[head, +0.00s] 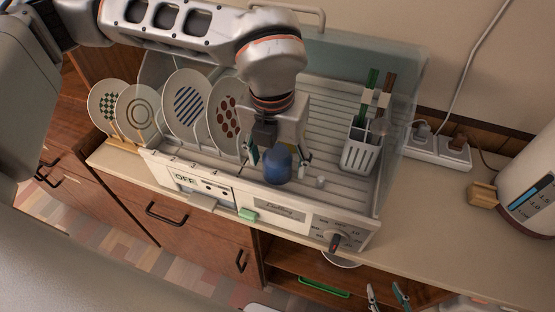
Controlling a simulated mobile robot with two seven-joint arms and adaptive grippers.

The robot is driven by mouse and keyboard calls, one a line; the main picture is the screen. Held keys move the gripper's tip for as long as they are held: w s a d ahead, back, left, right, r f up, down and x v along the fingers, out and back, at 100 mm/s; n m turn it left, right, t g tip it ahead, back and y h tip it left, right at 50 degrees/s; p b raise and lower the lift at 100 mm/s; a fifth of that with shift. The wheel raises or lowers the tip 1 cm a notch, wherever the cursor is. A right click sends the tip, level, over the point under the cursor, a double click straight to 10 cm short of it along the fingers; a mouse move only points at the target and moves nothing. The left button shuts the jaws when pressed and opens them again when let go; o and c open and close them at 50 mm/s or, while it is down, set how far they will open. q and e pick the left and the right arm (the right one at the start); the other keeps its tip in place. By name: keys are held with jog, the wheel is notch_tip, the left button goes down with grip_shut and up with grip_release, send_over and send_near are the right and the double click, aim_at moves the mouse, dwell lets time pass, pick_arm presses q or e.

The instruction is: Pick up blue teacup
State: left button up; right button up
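The blue teacup (277,167) is in the dish dryer (315,192), near its front wall. My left gripper (278,158) points down over the cup, with one finger on each side of it. The fingers look open, with a small gap showing on the cup's right side; contact on the left side is hard to tell. The gripper body hides the cup's upper back. My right gripper (387,297) is at the bottom right edge, below the counter, with its fingers apart and nothing between them.
Several patterned plates (187,104) stand in the rack left of the cup. A white utensil holder (361,150) with chopsticks is to the right. A power strip (438,150) and a white kettle (530,190) are farther right. The counter (425,215) right of the dryer is mostly clear.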

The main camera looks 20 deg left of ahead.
aim_at(277, 152)
pick_arm(q)
jog(key=c, duration=1.1)
jog(key=shift+c, duration=0.2)
notch_tip(277, 152, up, 20)
